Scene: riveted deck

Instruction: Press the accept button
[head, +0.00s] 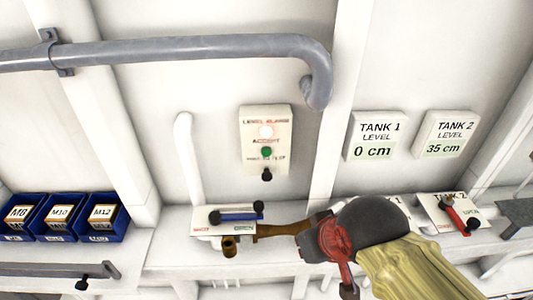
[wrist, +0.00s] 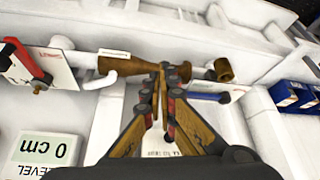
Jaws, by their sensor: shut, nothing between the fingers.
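The accept button (head: 266,152) is a small green button on a white wall panel (head: 247,150), just under the "ACCEPT" label. A bright pale lamp (head: 266,131) sits above it and a black knob (head: 267,175) below it. My gripper (head: 259,232) is shut and empty, below the panel and apart from the button in the head view. In the wrist view its fingers (wrist: 160,75) come together at the tips. There the fingers hide most of the panel, of which a lettered strip (wrist: 163,154) shows; the button is hidden.
A blue-handled valve (head: 238,216) and a brass spout (head: 229,247) are near my fingertips. A red-handled valve (head: 458,215) is at right, below the tank gauges (head: 376,136). Blue bins (head: 117,225) stand at left. A grey pipe (head: 190,50) crosses above the panel.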

